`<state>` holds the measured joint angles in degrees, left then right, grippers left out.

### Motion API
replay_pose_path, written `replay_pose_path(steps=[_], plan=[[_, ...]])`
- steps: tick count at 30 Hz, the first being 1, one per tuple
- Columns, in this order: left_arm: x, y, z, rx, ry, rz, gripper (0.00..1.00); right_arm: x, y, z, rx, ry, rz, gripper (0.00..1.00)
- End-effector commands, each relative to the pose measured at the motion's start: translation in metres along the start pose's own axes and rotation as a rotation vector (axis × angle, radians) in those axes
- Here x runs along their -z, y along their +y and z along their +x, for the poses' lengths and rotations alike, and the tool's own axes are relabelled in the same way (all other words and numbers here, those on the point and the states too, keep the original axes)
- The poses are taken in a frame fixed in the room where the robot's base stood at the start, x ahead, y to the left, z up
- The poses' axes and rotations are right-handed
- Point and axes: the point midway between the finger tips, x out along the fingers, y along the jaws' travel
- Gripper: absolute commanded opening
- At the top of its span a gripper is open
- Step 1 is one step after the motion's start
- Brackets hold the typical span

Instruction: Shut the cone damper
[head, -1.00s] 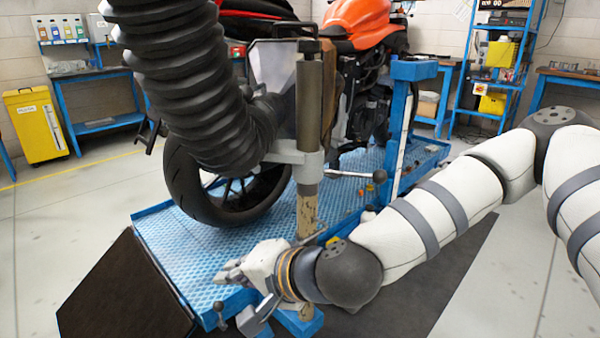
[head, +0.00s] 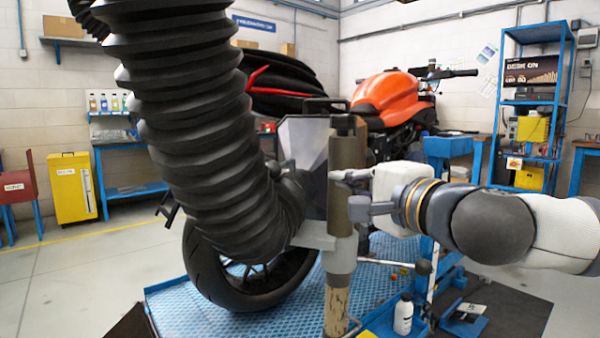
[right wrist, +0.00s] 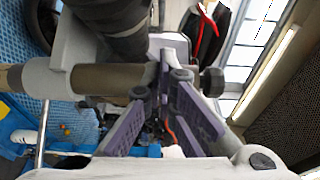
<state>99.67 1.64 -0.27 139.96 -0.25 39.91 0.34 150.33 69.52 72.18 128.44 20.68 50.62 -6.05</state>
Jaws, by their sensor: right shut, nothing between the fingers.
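The grey metal cone hood (head: 300,160) sits at the end of the black ribbed hose, beside an upright post (head: 346,165). A dark handle (head: 325,104) shows at the hood's top edge; I cannot tell whether it is the damper's lever or how the damper stands. My right gripper (head: 350,190) is shut and empty, its fingers reaching from the right to the post's upper part. In the right wrist view the fingertips (right wrist: 165,78) meet by the post (right wrist: 110,79), near a dark knob (right wrist: 212,82); contact is unclear. My left gripper is out of view.
The thick ribbed hose (head: 195,110) blocks much of the left. The orange motorcycle (head: 392,100) stands behind on the blue lift (head: 215,310). A rod with a black ball (head: 423,267) juts right below my gripper. A white bottle (head: 403,315) stands lower right.

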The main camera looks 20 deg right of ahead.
Motion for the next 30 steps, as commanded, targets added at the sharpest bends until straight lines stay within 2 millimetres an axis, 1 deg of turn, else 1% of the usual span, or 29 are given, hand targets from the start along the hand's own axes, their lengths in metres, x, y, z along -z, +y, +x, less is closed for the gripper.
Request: replay_pose_path(steps=[2,12,13,15,18,21,30], plan=[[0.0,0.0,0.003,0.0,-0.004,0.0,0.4,-0.001,0.003,0.016,-0.003,-0.001,-0.001,0.0],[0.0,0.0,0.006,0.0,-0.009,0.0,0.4,-0.002,0.002,0.09,-0.003,-0.002,-0.001,0.0],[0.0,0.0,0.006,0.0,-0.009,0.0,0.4,-0.006,0.002,0.094,-0.002,-0.004,-0.001,0.0],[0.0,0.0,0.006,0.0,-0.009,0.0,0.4,-0.015,0.002,0.102,-0.002,-0.005,-0.002,0.0],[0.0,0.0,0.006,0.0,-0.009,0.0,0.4,-0.024,0.001,0.11,-0.001,-0.003,-0.001,0.0],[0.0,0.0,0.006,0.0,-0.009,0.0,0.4,-0.028,0.001,0.115,0.0,-0.003,-0.001,0.0],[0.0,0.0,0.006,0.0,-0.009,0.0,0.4,-0.029,0.001,0.116,0.0,-0.002,-0.001,0.0]])
